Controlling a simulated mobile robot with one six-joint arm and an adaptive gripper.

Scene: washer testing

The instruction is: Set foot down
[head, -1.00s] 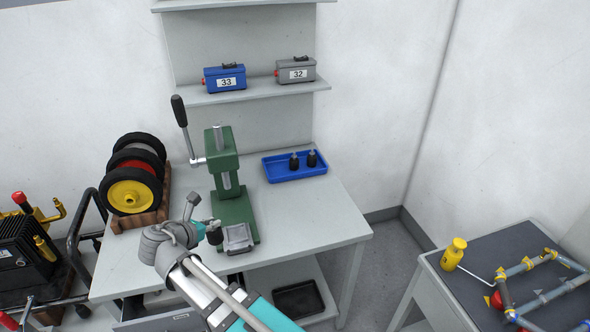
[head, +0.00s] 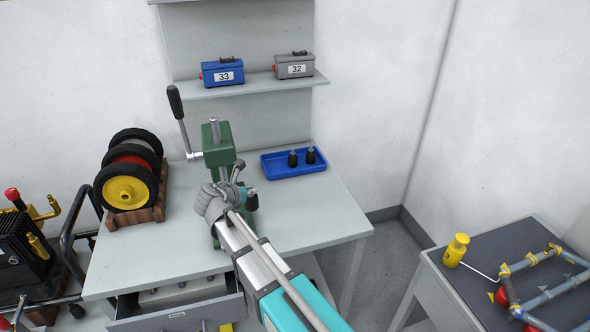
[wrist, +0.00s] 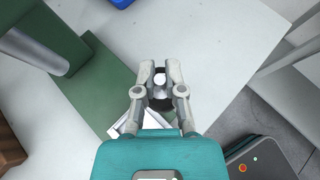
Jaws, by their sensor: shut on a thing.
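My gripper (wrist: 160,72) is shut on a black foot with a bright metal stud, and the foot (wrist: 160,92) shows between the fingers in the wrist view. In the head view the held foot (head: 252,203) hangs at the right side of the green press, above the grey bench (head: 310,215). Whether it touches the bench cannot be told. Two more black feet (head: 293,159) (head: 310,156) stand upright in the blue tray (head: 274,171) behind and right of my gripper.
The green press (head: 219,148) with its raised lever stands left of my gripper; its base (wrist: 108,82) is close by. A wheel rack (head: 130,180) stands at the left. An open drawer (head: 180,310) juts out in front. The bench's right part is clear.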

